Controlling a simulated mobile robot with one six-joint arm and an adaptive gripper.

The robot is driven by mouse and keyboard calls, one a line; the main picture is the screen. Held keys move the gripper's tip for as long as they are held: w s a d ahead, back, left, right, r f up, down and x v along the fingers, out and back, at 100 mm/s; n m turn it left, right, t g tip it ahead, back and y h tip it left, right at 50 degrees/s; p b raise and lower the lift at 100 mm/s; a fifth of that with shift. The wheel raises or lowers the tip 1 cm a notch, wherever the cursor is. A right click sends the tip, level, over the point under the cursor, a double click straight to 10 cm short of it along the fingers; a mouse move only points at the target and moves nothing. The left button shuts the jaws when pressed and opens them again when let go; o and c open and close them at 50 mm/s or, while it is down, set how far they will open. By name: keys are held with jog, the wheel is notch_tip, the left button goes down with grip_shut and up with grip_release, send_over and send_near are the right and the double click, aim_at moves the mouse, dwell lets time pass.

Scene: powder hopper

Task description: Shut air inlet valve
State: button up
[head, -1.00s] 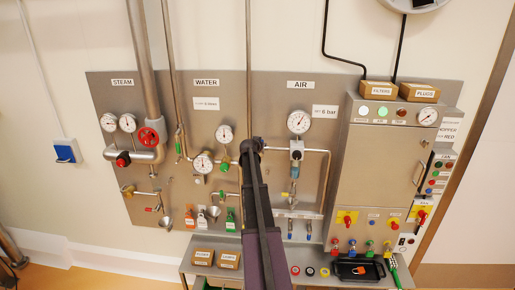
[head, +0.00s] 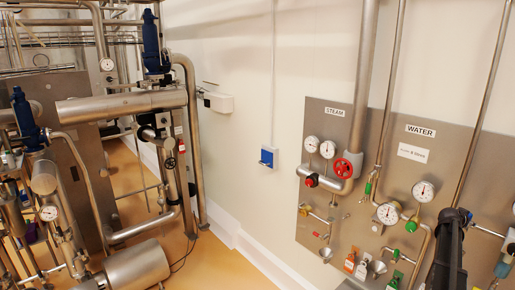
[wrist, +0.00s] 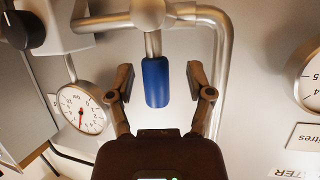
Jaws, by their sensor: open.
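In the wrist view my gripper (wrist: 160,88) is open, with one dark finger on each side of a blue valve handle (wrist: 156,82). Gaps show between the handle and both fingers, and I see no contact. The handle hangs down in the picture from a round valve body (wrist: 148,12) on a metal pipe (wrist: 222,60), across the pipe's upper run. No label in view names this valve as the air inlet. In the head view my dark arm (head: 447,255) reaches up at the lower right; the AIR section is out of that view.
A gauge (wrist: 82,108) is left of the gripper and another (wrist: 308,78) at the right edge. In the head view the steel panel (head: 318,215) carries STEAM and WATER gauges and a red handwheel (head: 348,167). Large piping (head: 120,105) stands at left; some floor (head: 250,270) is clear.

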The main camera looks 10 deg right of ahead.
jog(key=a+f+n+y+b, duration=0.2)
jog(key=a+f+b, duration=0.3)
jog(key=a, duration=0.8)
jog(key=a+f+n+g+y+b, duration=0.1)
jog(key=a+f+y+b, duration=0.1)
jog(key=a+f, duration=0.8)
jog(key=a+f+n+y+b, duration=0.2)
jog(key=a+f+b, duration=0.2)
jog(key=a, duration=1.1)
jog(key=s+a+f+n+g+y+b, duration=0.1)
jog(key=s+a+f+n+y+b, duration=0.1)
jog(key=a, duration=0.9)
jog(key=s+a+f+n+g+y+b, duration=0.1)
jog(key=s+a+f+n+y+b, duration=0.1)
jog(key=s+a+f, duration=0.4)
jog(key=s+a+f+n+g+y+b, duration=0.2)
jog(key=s+a+f+n+b, duration=0.2)
jog(key=s+a, duration=0.5)
jog(key=a+b, duration=0.1)
jog(key=a, duration=0.7)
jog(key=shift+f+n, duration=0.3)
jog(key=shift+f, duration=0.1)
jog(key=shift+c, duration=0.8)
